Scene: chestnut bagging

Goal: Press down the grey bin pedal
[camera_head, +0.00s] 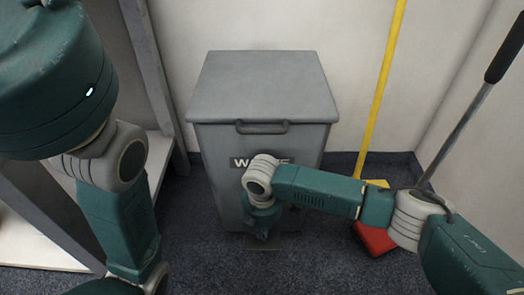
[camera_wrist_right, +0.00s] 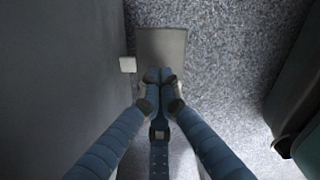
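The grey bin (camera_head: 262,90) stands against the back wall with its lid closed and a dark handle at the lid's front edge. Its pedal (camera_head: 268,247) is a flat plate low at the bin's front. It also shows in the right wrist view (camera_wrist_right: 162,45) as a grey rectangle over the carpet. My right gripper (camera_head: 262,236) points down at the pedal. In the right wrist view its fingertips (camera_wrist_right: 158,76) are together with nothing between them and overlap the pedal's near part. I cannot tell whether they touch it. My left gripper is out of view.
A red dustpan or brush head (camera_head: 375,240) lies on the floor right of the bin, beside a yellow pole (camera_head: 384,85). A black-handled metal pole (camera_head: 462,125) leans at the right. A shelf unit (camera_head: 160,150) stands left. Dark carpet (camera_head: 205,265) is clear in front.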

